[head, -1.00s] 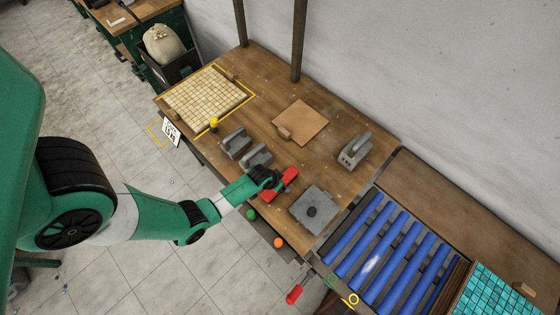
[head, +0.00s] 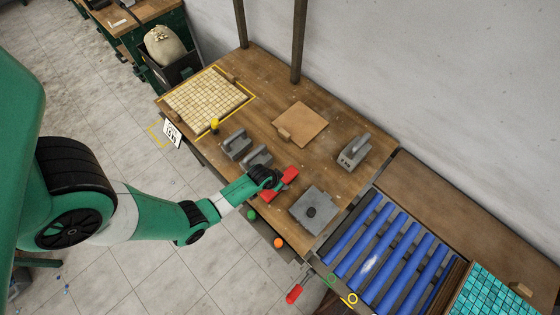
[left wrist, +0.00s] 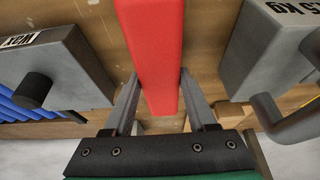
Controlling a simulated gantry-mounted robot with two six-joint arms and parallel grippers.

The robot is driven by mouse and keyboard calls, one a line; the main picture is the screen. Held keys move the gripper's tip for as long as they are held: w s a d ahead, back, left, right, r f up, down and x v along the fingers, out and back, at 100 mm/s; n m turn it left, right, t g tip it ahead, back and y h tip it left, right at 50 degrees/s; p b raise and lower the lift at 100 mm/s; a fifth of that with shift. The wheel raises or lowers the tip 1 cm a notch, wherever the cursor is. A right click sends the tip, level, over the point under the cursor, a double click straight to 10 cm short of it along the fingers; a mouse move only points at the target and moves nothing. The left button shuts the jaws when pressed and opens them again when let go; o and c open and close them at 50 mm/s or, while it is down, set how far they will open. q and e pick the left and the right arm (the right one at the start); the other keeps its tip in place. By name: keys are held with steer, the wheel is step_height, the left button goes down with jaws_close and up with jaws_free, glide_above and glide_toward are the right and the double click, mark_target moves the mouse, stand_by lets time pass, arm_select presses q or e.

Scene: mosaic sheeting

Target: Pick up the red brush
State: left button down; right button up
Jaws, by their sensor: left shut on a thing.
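The red brush (head: 289,175) is at the front part of the wooden table in the head view, partly hidden by my left gripper (head: 279,182). In the left wrist view the red brush (left wrist: 154,50) runs from the top edge down between the two fingers of my left gripper (left wrist: 158,95). The fingers are shut on it, one on each side. I cannot tell whether the brush touches the table. My right gripper is in neither view.
A grey block with a dark knob (head: 325,199) lies close right of the brush. Grey handled weights (head: 262,152) stand close left. A brown board (head: 313,124) lies behind, with another grey handled block (head: 345,158) to its right. Blue rollers (head: 378,249) are at the right.

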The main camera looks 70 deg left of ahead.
arm_select(q)
steer(key=p+v, duration=0.3)
steer(key=d+p+v, duration=0.1)
steer(key=p+v, duration=0.1)
steer(key=v, duration=0.2)
steer(key=p+v, duration=0.3)
steer(key=shift+s+d+r+p, duration=0.1)
steer(key=shift+s+d+p, duration=0.1)
steer(key=shift+d+p, duration=0.15)
steer(key=s+d+r+p, duration=0.1)
steer(key=s+d+r, duration=0.1)
steer(key=s+d, duration=0.4)
